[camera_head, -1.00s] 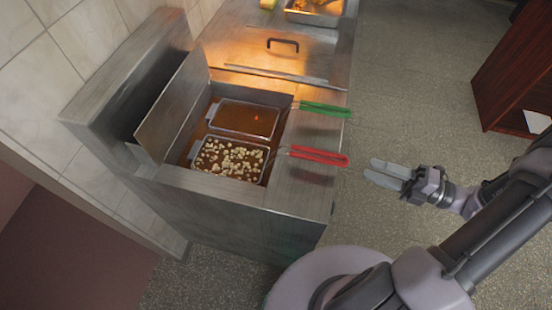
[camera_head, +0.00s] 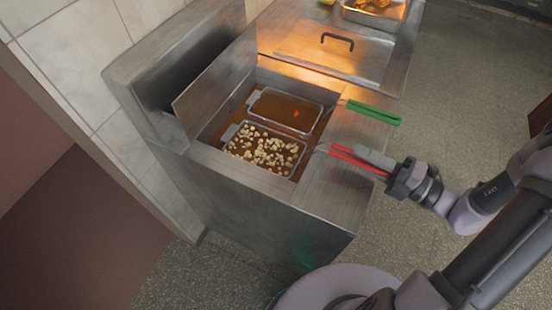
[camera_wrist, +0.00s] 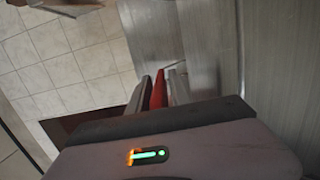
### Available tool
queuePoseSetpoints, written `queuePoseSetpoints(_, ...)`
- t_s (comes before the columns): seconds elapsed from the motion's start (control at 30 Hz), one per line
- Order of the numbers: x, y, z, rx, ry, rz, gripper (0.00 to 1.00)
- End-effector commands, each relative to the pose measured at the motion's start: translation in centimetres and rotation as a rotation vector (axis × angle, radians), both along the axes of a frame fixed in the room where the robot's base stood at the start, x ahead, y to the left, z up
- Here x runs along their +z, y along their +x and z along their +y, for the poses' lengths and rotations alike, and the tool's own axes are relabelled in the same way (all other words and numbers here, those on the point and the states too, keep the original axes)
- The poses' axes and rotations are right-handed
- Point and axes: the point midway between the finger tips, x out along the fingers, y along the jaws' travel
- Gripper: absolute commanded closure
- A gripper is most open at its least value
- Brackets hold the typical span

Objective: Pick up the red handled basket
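The basket with the red handle (camera_head: 345,153) sits in the lower bay of the fryer, holding many pale pieces in brown oil. Its wire rim (camera_head: 272,178) shows around them. The handle reaches out over the fryer's right ledge. My gripper (camera_head: 372,158) is at the outer end of the red handle. In the wrist view the red handle (camera_wrist: 158,90) lies between the two grey fingers of my gripper (camera_wrist: 160,88). Whether the fingers press on it or leave a small gap cannot be told. The basket rests low in the fryer.
A second basket with a green handle (camera_head: 373,112) sits just behind in the same fryer (camera_head: 325,210). A raised metal lid (camera_head: 215,85) stands left of the baskets. A tray of food (camera_head: 375,12) is at the back. The floor at right is open.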

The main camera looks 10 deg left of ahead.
Motion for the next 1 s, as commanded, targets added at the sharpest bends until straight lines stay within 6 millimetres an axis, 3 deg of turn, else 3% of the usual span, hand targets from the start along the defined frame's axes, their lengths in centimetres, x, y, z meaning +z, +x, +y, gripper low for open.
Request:
queuePoseSetpoints(0.03,0.0,0.0,-0.01,0.0,0.0,0.0,0.87)
queuePoseSetpoints(0.1,-0.01,0.0,-0.02,0.0,0.0,0.0,1.0)
queuePoseSetpoints(1.0,-0.03,-0.01,-0.05,0.0,0.0,-0.001,1.0)
